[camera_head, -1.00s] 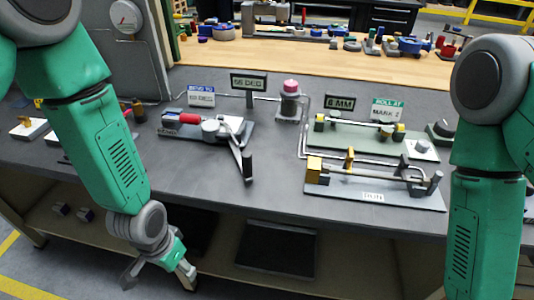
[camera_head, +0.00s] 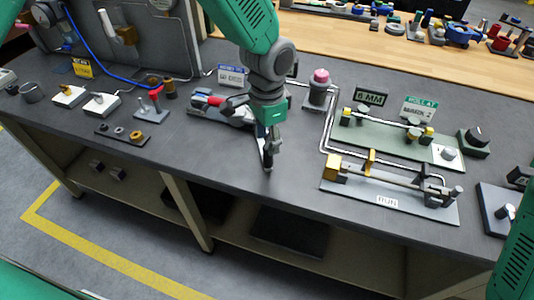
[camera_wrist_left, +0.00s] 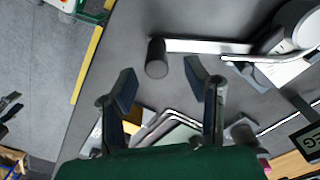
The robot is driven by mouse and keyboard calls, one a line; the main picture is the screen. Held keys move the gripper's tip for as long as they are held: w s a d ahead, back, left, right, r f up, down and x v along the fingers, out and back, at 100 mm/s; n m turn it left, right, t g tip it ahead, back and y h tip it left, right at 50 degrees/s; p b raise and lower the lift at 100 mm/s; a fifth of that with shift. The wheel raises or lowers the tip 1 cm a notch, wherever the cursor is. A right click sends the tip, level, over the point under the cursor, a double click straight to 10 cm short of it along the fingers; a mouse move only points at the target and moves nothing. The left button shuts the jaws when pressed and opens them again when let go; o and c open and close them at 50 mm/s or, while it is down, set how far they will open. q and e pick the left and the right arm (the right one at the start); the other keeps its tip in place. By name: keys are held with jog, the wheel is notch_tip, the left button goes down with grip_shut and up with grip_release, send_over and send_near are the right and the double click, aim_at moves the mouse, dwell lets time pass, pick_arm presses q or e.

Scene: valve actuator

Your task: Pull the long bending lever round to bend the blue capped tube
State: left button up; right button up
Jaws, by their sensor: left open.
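The bending lever (camera_wrist_left: 205,46) is a long pale bar ending in a dark upright grip (camera_wrist_left: 156,58) in the left wrist view. My left gripper (camera_wrist_left: 160,82) is open, its two dark fingers apart and the grip just ahead, roughly between the fingertips. I cannot tell whether either finger touches it. In the head view my left gripper (camera_head: 266,150) hangs over the lever end and hides much of the bender (camera_head: 205,112), which has a red part (camera_head: 215,101) at its left. A bare silver tube lies by the lever; its blue cap cannot be made out. My right gripper is out of view.
A fixture with a brass block (camera_head: 337,165) and a green-plated fixture (camera_head: 360,127) stand to the right. A pink-topped post (camera_head: 320,78) stands behind. Small tools and a red-handled valve (camera_head: 152,104) are at left. The bench front edge is close to the gripper.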

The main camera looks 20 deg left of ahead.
aim_at(264, 156)
pick_arm(q)
jog(key=f, duration=0.2)
jog(key=d+f, duration=0.1)
jog(key=f, duration=0.1)
jog(key=shift+d+f, duration=0.1)
jog(key=shift+f, duration=0.2)
jog(key=shift+a+f, duration=0.25)
jog(key=shift+f, duration=0.35)
jog(key=shift+a+f, duration=0.25)
jog(key=shift+a, duration=0.25)
jog(key=c, duration=0.7)
jog(key=shift+s+d+r, duration=0.1)
jog(key=shift+d, duration=0.15)
grip_shut()
jog(key=shift+d, duration=0.15)
jog(key=shift+r+p, duration=0.1)
jog(key=shift+p, duration=0.5)
jog(key=shift+a+m, duration=0.3)
jog(key=shift+a, duration=0.35)
jog(key=o, duration=0.7)
grip_release()
jog(key=shift+s, duration=0.15)
